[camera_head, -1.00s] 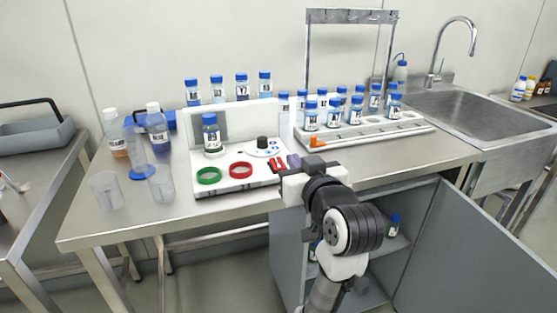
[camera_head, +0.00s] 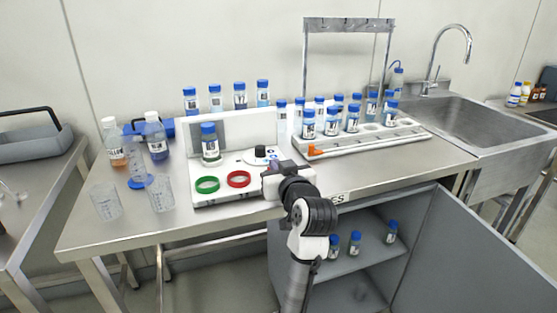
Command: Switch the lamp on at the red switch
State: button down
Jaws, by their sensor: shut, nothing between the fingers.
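A white unit (camera_head: 214,199) stands on the steel bench, with a green ring (camera_head: 207,185) and a red ring (camera_head: 238,179) on its front part. A black knob (camera_head: 260,151) is behind them to the right. A blue-capped bottle (camera_head: 209,146) stands upright on the unit before its white back panel (camera_head: 247,127). My gripper (camera_head: 272,168) is at the unit's right front, just right of the red ring; its fingers are shut and mostly hidden. I cannot pick out the lamp for sure.
A rack (camera_head: 402,136) with several blue-capped bottles and an orange piece (camera_head: 315,150) stands to the right, before a sink (camera_head: 478,119). Clear beakers (camera_head: 160,193) stand left. Below, an open cabinet door (camera_head: 462,245) juts out.

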dwell(0.4)
jog(key=p, duration=0.2)
jog(key=shift+w+r+g+p, duration=0.1)
jog(key=shift+w+g+p, duration=0.05)
jog(key=shift+g+p, duration=0.2)
jog(key=shift+f+g+p, duration=0.2)
jog(key=shift+g+p, duration=0.05)
jog(key=shift+p, duration=0.05)
jog(key=shift+f+b, duration=0.2)
jog(key=shift+b, duration=0.15)
jog(key=shift+w+a+r+p, duration=0.1)
jog(key=shift+r+p, duration=0.25)
jog(key=shift+p, duration=0.05)
jog(key=r+p, duration=0.1)
jog(key=r, duration=0.1)
jog(key=r+p, duration=0.1)
jog(key=p, duration=0.1)
jog(key=shift+w+a+r, duration=0.1)
jog(key=shift+w+r, duration=0.1)
jog(key=shift+r, duration=0.15)
jog(key=r+b+v, duration=0.1)
jog(key=v, duration=0.8)
jog(key=shift+s+r, duration=0.2)
jog(key=shift+r, duration=0.25)
